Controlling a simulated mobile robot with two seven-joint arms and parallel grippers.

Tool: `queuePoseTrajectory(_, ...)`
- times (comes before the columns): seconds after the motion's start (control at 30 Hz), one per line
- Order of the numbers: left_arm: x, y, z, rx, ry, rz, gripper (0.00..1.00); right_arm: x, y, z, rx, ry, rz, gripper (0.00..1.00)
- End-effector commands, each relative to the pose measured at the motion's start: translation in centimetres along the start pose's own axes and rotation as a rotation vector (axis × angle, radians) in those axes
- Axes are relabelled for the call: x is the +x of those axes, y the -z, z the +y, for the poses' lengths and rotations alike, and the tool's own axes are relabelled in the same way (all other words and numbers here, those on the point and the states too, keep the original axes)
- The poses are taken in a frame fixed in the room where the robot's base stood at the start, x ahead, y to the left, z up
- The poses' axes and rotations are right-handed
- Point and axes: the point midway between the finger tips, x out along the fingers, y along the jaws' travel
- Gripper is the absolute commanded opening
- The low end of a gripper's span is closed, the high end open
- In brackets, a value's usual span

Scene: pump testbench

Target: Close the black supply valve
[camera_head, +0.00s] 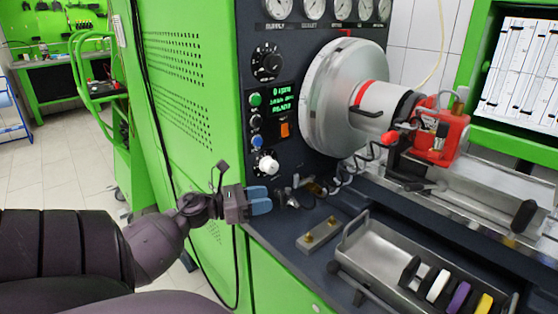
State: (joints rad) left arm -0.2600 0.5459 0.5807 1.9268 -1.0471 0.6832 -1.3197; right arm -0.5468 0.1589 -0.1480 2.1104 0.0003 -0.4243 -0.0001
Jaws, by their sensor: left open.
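A black round knob (267,61) is on the dark front panel, below the gauge labelled SUPPLY (279,9). I cannot tell for sure that this knob is the supply valve, or how far it is turned. Small dark and metal fittings (290,193) sit low at the panel's foot, too small to make out. My left gripper (263,200) has blue fingertips and points right, at the bench's front left corner. It is open, with nothing seen between its fingers. It is well below the black knob, and just left of the low fittings. My right gripper is not in view.
A white knob (267,164) and coloured buttons are above my left gripper. A large silver disc (340,98) and a red clamp-like part (437,132) stand out to the right. A metal tray (374,248) and a small block (319,235) lie in front.

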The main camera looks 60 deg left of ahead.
Motion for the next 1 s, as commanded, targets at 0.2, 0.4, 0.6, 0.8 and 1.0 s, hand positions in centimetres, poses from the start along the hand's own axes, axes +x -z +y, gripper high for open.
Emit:
queuePoseTrajectory(0.2,-2.6,0.0,0.0,0.000,-0.001,0.000,0.42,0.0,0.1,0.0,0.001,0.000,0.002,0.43)
queuePoseTrajectory(0.4,-3.2,0.0,0.0,0.002,0.001,0.000,0.42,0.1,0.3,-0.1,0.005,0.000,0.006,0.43)
queuePoseTrajectory(0.6,-3.2,0.0,0.0,0.002,0.001,0.000,0.41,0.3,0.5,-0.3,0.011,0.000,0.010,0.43)
queuePoseTrajectory(0.8,-2.9,0.1,-0.3,-0.080,-0.044,-0.033,0.10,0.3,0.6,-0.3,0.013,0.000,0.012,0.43)
queuePoseTrajectory(1.0,-2.4,0.9,-1.3,-0.422,-0.221,-0.159,0.00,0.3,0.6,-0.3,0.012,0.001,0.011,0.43)
